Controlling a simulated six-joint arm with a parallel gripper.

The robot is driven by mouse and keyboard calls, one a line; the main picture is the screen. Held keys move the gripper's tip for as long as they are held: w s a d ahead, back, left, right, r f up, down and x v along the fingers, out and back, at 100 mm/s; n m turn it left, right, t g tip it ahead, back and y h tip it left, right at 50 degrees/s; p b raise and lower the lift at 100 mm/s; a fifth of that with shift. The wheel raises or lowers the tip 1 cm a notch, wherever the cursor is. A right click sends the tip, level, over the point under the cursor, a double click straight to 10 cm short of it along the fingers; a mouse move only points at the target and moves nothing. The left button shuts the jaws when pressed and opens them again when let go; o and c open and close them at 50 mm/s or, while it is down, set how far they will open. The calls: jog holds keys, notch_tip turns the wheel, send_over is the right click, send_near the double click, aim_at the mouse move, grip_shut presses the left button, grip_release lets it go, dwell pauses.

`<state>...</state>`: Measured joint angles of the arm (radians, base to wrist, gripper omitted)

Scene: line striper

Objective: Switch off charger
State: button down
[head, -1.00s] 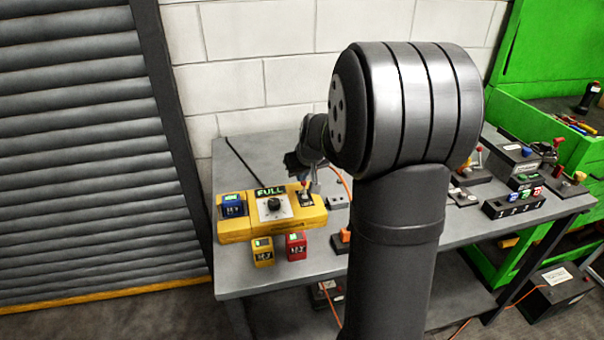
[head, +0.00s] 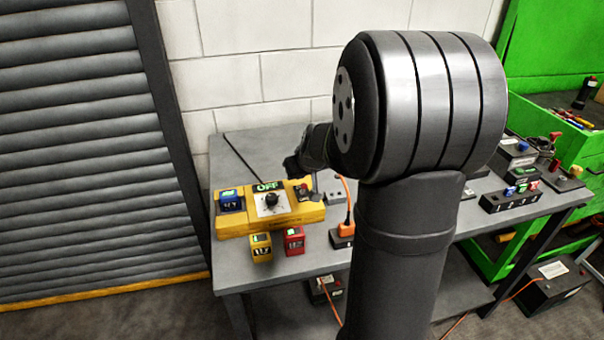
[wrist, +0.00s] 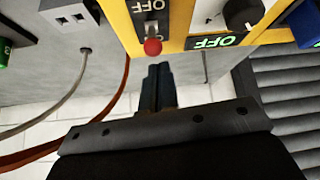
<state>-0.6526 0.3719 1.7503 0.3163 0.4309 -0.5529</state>
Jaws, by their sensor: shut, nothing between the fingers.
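The yellow charger (head: 290,220) sits on the grey table at the left. Its display (head: 268,186) reads OFF in green; the display also shows in the wrist view (wrist: 213,41). A black knob (head: 271,198) sits on its middle plate, and a blue battery (head: 230,200) stands in its left bay. The switch lever's red ball (wrist: 152,47) shows in the wrist view, just ahead of my gripper (wrist: 160,72). My gripper's fingers are shut and empty, apart from the ball as far as I can see. In the head view my gripper (head: 314,183) is partly hidden by my arm.
A yellow battery (head: 260,247) and a red battery (head: 294,241) stand in front of the charger. A grey socket box (head: 335,189) with an orange cable is to its right. A battery rack (head: 512,198) and other switch boxes are at the table's right.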

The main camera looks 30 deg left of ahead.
jog(key=shift+w+a+f, duration=0.1)
jog(key=shift+w+a, duration=0.1)
jog(key=shift+w, duration=0.05)
jog(key=shift+w+a+r, duration=0.1)
jog(key=shift+a+r, duration=0.15)
jog(key=shift+r, duration=0.1)
jog(key=s+d+r, duration=0.4)
jog(key=s+d, duration=0.1)
jog(key=d, duration=0.1)
jog(key=shift+s+r, duration=0.4)
jog(key=shift+a, duration=0.1)
dwell(0.5)
